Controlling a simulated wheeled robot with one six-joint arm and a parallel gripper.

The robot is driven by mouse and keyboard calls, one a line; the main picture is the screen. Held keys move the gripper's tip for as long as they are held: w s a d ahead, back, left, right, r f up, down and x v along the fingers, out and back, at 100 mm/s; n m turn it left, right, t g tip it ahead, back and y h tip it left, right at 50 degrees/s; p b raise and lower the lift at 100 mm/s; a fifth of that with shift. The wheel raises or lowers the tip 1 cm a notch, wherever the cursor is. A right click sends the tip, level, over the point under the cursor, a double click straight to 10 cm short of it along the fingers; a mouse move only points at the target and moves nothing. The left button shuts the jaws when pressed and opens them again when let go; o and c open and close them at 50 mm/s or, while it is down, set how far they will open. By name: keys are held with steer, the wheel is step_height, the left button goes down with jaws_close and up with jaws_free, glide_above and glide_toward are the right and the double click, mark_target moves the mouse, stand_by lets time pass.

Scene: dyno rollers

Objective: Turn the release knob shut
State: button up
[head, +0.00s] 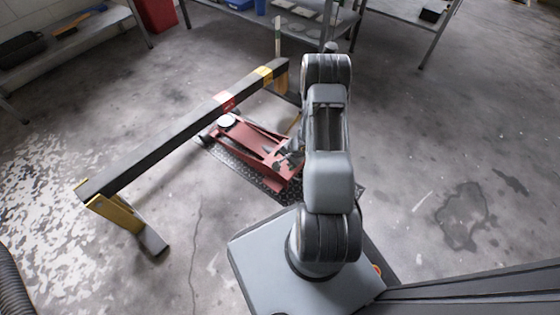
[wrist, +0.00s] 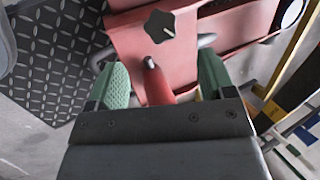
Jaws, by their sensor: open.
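The release knob (wrist: 159,27) is a black, star-shaped knob with a light pointer mark, on the red floor jack (wrist: 122,38). In the head view the jack (head: 262,148) stands low on a dark tread plate; the knob cannot be made out there. My gripper (wrist: 163,78) is open, with green pads spread wide. The knob lies beyond the fingertips, apart from them and roughly in line with the space between them. A short metal-tipped red post (wrist: 152,70) shows between the fingers. In the head view my arm hides most of the gripper.
A dark beam (head: 165,128) with red and yellow bands spans above the jack on yellow legs. The tread plate (wrist: 58,55) lies beside the jack. Shelves (head: 300,22) and a red bin (head: 156,14) stand at the back. The floor at right is clear.

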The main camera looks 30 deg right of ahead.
steer(key=p+v, duration=0.1)
steer(key=v, duration=0.4)
steer(key=shift+s+r+p, duration=0.15)
steer(key=shift+r+p, duration=0.25)
